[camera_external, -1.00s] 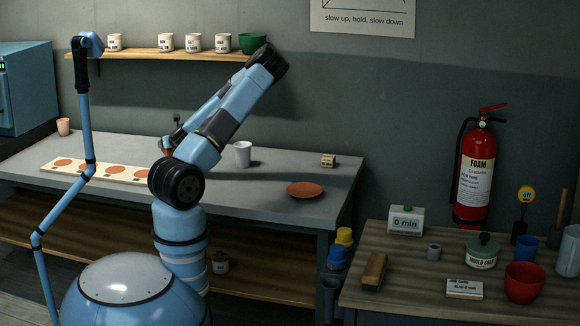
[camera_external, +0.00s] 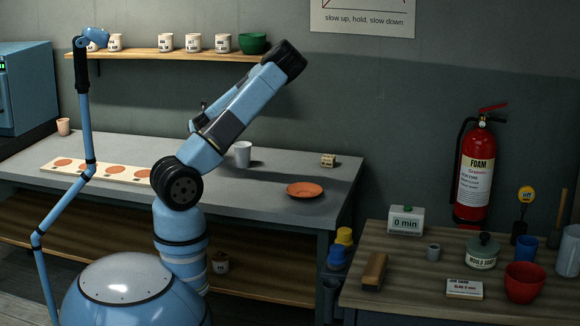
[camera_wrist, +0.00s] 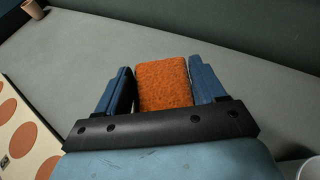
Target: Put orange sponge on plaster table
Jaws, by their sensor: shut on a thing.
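The orange sponge (camera_wrist: 163,84) sits between the two blue fingers of my gripper (camera_wrist: 164,88) in the wrist view. The gripper is shut on it. Behind the sponge in that view is the bare grey top of the long table (camera_wrist: 235,85). I cannot tell how high the sponge is above it. In the external view the grey table (camera_external: 220,188) stands against the wall, with my arm over it. My arm hides the sponge and most of my gripper there.
On the grey table are a board with terracotta discs (camera_external: 63,164), a clay cup (camera_external: 63,127), a white cup (camera_external: 243,154), a small labelled block (camera_external: 328,160) and an orange dish (camera_external: 305,190). A wooden table (camera_external: 410,277) with several items stands at right. A shelf (camera_external: 150,55) hangs above.

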